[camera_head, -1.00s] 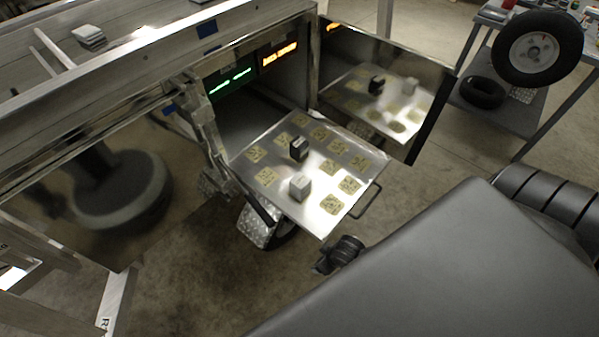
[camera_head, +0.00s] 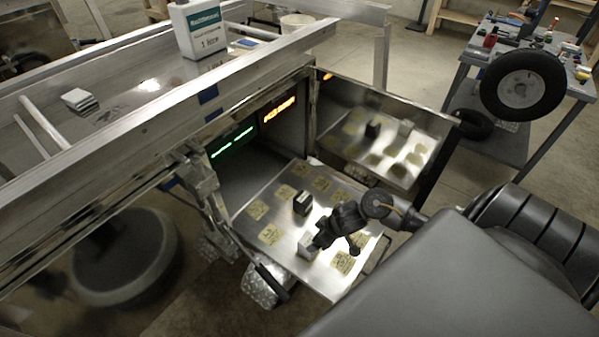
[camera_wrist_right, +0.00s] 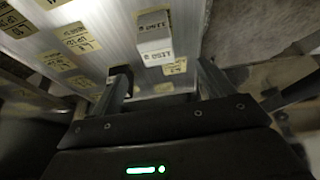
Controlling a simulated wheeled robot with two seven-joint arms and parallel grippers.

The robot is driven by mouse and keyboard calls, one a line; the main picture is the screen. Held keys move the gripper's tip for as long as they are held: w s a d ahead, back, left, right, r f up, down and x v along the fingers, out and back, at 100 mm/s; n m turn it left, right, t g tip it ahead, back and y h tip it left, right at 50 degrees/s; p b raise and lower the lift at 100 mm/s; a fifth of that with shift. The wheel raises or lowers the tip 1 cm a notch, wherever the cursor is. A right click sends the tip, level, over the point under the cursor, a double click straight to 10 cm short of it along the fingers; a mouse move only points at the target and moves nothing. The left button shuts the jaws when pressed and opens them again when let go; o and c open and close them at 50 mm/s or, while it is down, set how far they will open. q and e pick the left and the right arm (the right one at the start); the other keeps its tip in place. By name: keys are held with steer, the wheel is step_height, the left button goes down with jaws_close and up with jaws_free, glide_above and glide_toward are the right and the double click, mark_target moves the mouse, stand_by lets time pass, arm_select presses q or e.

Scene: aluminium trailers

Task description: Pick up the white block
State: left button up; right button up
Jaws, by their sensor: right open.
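The white block (camera_head: 307,245) stands on the pulled-out metal tray (camera_head: 320,284) near its front left side, partly hidden by my right gripper (camera_head: 326,240). In the right wrist view the white block (camera_wrist_right: 153,38), with lettering on its faces, is ahead of the open fingers (camera_wrist_right: 163,84), roughly between their lines. Nothing is seen between the fingers, and I see no clear contact with the block. A black block (camera_head: 302,202) stands farther back on the tray. My left gripper is not in view.
Yellow labels (camera_head: 270,235) lie across the tray. A reflective open door (camera_head: 385,140) stands at its right, and a trailer frame rail (camera_head: 150,100) runs along the left. A white bottle (camera_head: 200,28) stands on top. A workbench with a wheel (camera_head: 522,86) is at the back right.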

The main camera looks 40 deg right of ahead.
mark_target(310, 240)
steer(key=x, duration=0.2)
steer(key=b+x, duration=0.2)
steer(key=x, duration=0.1)
steer(key=shift+w+d+f, duration=0.25)
steer(key=shift+w+d, duration=0.05)
steer(key=shift+w, duration=0.1)
steer(key=shift+f, duration=0.3)
steer(key=b+x, duration=0.1)
steer(key=x, duration=0.4)
steer(key=shift+w+r, duration=0.1)
steer(key=shift+c, duration=0.6)
jaws_close()
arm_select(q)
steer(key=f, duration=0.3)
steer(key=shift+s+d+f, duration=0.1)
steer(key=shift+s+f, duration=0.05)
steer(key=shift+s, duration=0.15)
arm_select(e)
steer(key=shift+r, duration=0.15)
